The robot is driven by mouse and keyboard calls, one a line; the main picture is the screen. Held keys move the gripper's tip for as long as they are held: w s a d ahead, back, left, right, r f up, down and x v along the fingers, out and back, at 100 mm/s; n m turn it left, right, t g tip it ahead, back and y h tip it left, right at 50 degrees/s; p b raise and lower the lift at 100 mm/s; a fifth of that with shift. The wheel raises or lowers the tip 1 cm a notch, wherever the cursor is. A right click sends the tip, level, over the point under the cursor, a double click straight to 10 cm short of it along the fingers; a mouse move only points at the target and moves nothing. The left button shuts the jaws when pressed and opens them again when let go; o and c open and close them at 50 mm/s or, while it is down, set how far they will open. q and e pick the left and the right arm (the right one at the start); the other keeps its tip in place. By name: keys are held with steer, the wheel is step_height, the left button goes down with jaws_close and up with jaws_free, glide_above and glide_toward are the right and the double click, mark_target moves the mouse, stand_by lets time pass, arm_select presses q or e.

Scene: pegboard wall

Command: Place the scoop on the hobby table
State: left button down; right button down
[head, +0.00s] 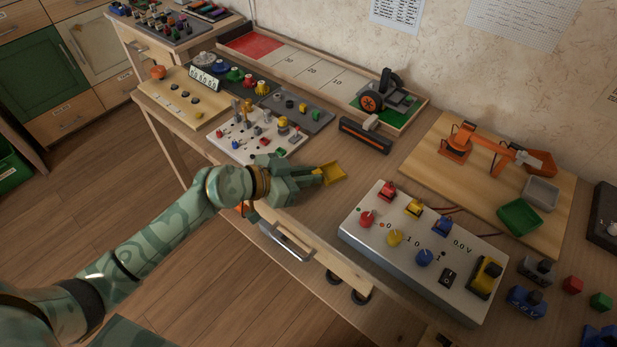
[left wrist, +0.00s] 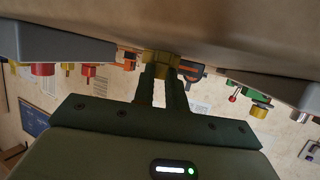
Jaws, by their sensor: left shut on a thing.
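The yellow scoop (head: 334,171) shows at the tips of my left gripper (head: 314,178) in the head view. The gripper is shut on it. The scoop appears over or on the bare wood of the hobby table (head: 372,172); I cannot tell whether it touches the surface. In the left wrist view the scoop (left wrist: 161,58) is a small yellow piece at the ends of the two dark fingers (left wrist: 164,72). Its handle is hidden between the fingers. My right gripper is in neither view.
A white pegboard panel (head: 250,146) stands left of the gripper. A grey control box (head: 385,262) with coloured knobs is to the right. A black-and-orange bar (head: 366,136) lies behind. An orange arm model (head: 478,146) stands on a wooden board. Bare tabletop lies between them.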

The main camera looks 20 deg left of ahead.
arm_select(q)
steer(key=shift+s+r, duration=0.1)
steer(key=shift+r, duration=0.05)
steer(key=c, duration=1.4)
jaws_free()
steer(key=shift+c, duration=0.2)
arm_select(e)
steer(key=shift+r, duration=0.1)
